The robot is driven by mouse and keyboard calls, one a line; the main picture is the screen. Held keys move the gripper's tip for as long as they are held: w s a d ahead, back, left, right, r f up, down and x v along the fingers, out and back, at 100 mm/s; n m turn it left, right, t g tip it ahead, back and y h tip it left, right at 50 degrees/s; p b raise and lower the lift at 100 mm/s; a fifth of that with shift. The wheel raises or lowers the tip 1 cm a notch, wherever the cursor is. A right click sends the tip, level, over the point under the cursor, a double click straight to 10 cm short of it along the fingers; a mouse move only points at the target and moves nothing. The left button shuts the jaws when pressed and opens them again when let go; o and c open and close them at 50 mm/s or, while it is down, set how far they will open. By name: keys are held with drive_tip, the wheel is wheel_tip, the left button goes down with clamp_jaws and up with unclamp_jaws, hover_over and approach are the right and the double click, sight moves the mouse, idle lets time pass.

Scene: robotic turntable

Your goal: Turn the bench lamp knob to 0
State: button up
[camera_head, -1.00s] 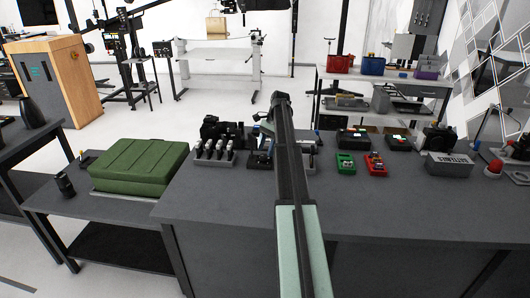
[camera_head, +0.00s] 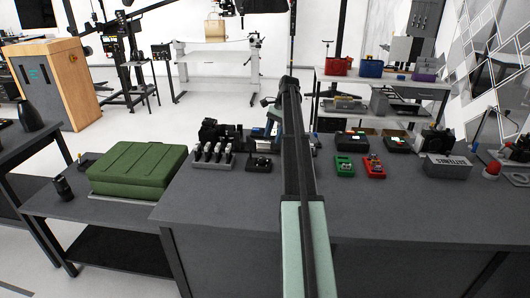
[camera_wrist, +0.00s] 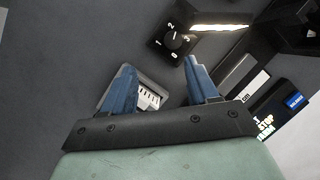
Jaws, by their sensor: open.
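In the wrist view, the bench lamp knob (camera_wrist: 173,40) is a round black dial on a small black box, with white numbers around it. Which number it points to is too small to tell. A bright lit strip (camera_wrist: 220,27), apparently the lamp, is beside the box. My gripper (camera_wrist: 158,62) is open and empty, its two blue fingers apart. The knob shows beyond the fingertips, nearer the right one, and I see no contact. In the head view, a small black box (camera_head: 259,163) on the bench appears to be the knob's box. My arm hides much of the area behind it.
A pale object with a striped part (camera_wrist: 148,97) shows between the fingers. In the head view, a holder with several pale-topped pieces (camera_head: 212,154) stands left of the box. Green (camera_head: 344,166) and red (camera_head: 374,167) trays are to the right. The bench front (camera_head: 230,210) is clear.

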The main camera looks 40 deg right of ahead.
sight(263, 158)
drive_tip(key=s+a+r+m+t+h, duration=0.1)
drive_tip(key=s+a+r+m+t, duration=0.15)
drive_tip(key=s+m, duration=0.3)
drive_tip(key=w+f+m, duration=0.2)
drive_tip(key=f+m, duration=0.1)
drive_tip(key=f, duration=0.1)
drive_tip(key=w+a+f+m+t+h, duration=0.1)
drive_tip(key=w+f+m, duration=0.1)
drive_tip(key=f, duration=0.2)
drive_tip(key=w+f+m, duration=0.3)
drive_tip(key=f, duration=0.1)
drive_tip(key=shift+a+f+m+t+h, duration=0.1)
drive_tip(key=shift+a+m+t+h, duration=0.1)
drive_tip(key=shift+m+t+h, duration=0.15)
idle(0.4)
drive_tip(key=c, duration=1)
